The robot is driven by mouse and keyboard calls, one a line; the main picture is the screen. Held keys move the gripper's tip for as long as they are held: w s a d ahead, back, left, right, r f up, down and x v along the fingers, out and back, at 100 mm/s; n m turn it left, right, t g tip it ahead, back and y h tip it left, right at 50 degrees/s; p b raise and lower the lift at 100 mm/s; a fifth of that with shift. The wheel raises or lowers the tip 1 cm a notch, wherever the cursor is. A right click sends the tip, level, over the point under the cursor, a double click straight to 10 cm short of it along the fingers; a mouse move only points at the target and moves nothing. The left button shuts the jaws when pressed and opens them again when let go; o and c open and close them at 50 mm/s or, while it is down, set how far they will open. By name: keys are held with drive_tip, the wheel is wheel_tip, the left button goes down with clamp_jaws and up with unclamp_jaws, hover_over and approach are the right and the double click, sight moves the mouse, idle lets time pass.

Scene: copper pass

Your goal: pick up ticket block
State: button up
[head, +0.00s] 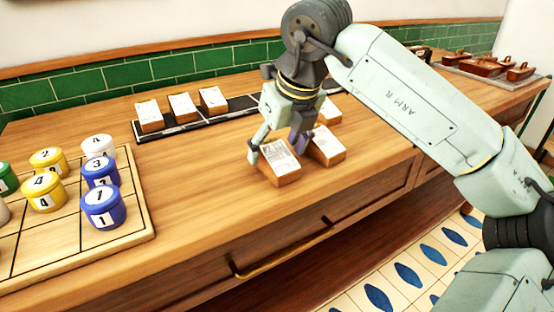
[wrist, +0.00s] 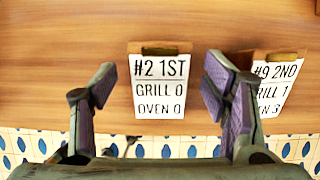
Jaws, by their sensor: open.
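A wooden ticket block with a white paper face (head: 281,162) lies on the wooden counter. In the wrist view this ticket block (wrist: 160,88) reads "#2 1ST, GRILL 0, OVEN 0". My gripper (head: 277,150) is open above it, pointing down, with one finger towards each side. In the wrist view the gripper's fingers (wrist: 160,82) stand left and right of the block, with nothing held. A second ticket block (head: 326,146) lies close on the right; in the wrist view this block (wrist: 275,85) reads "#9 2ND, GRILL 1" and is partly hidden by the right finger.
Several more ticket blocks (head: 182,107) stand on or by a black rail (head: 232,110) behind. A wooden board (head: 120,240) with numbered yellow, blue and white pots (head: 103,207) is at left. The counter between board and blocks is clear. A drawer handle (head: 282,252) is in front.

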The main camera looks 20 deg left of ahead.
drive_tip(key=shift+x, duration=1.15)
drive_tip(key=c, duration=1.3)
